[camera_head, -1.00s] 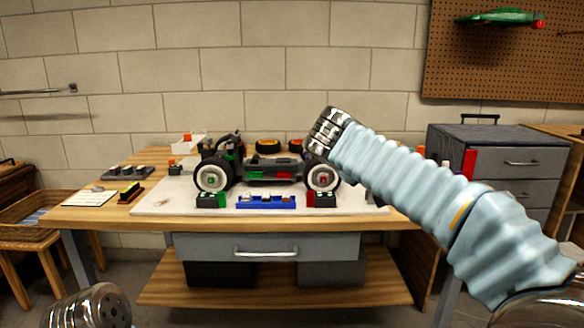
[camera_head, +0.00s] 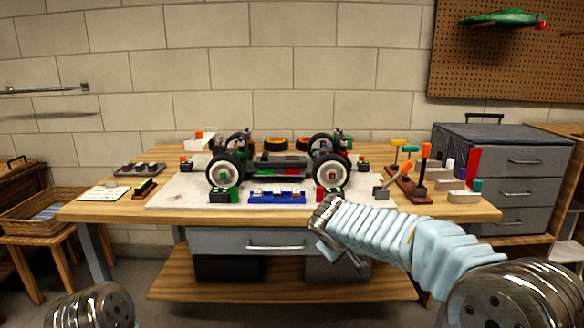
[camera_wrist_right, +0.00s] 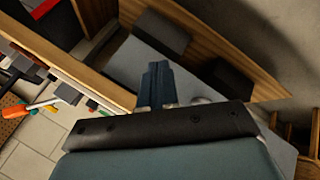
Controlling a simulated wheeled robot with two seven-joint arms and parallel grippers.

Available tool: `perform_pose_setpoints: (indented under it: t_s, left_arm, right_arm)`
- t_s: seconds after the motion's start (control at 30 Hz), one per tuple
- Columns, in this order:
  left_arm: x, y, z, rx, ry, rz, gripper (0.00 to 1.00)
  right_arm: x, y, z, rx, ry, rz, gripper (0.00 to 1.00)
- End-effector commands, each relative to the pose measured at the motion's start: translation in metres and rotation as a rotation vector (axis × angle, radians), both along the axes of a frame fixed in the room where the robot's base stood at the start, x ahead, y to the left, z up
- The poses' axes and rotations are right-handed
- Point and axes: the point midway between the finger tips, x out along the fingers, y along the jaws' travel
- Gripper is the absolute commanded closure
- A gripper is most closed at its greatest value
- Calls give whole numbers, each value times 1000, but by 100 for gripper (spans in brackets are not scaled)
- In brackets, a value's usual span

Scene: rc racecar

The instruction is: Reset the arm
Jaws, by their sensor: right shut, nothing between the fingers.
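My right arm (camera_head: 415,238), in a pale blue ribbed sleeve, comes in from the lower right in the head view. Its gripper (camera_head: 343,255) hangs low in front of the table's front edge, near the drawer. In the right wrist view the gripper (camera_wrist_right: 157,82) is shut, with its fingers together and nothing between them. It is apart from the table. My left arm shows only as a metal joint (camera_head: 90,308) at the lower left; the left gripper is out of view.
The racecar (camera_head: 275,165) stands on a white mat (camera_head: 172,194) on the wooden table (camera_head: 95,211). A blue tray (camera_head: 277,197) lies before it. A tool rack (camera_head: 412,190) is at right, beside a grey drawer cabinet (camera_head: 515,187). A wicker basket (camera_head: 40,208) stands at left.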

Motion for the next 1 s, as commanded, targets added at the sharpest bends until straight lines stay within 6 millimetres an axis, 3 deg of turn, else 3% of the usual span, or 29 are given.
perform_pose_setpoints:
  t_s: [0.03,0.13,0.27,0.4,0.5,0.6,0.7,0.83,1.0]
  left_arm:
    - [0,0,0,0,0,0,47]
    - [0,0,0,0,0,0,47]
    - [0,0,0,0,0,0,47]
    - [0,0,0,0,0,0,47]
    - [0,0,0,0,0,0,47]
    - [0,0,0,0,0,0,47]
    - [0,0,0,0,0,0,47]
    - [0,0,0,0,0,0,47]
    - [0,0,0,0,0,0,47]
  right_arm:
    - [-4,1,-37,31,58,14,100]
    - [-24,8,-120,142,183,35,100]
    - [-73,15,-225,331,342,8,100]
    - [-151,20,-321,565,482,-123,100]
    - [-213,20,-368,712,545,-281,100]
    - [-267,17,-395,805,571,-445,100]
    - [-304,13,-407,846,578,-567,100]
    - [-324,10,-411,860,575,-640,100]
    - [-324,10,-411,860,575,-640,100]
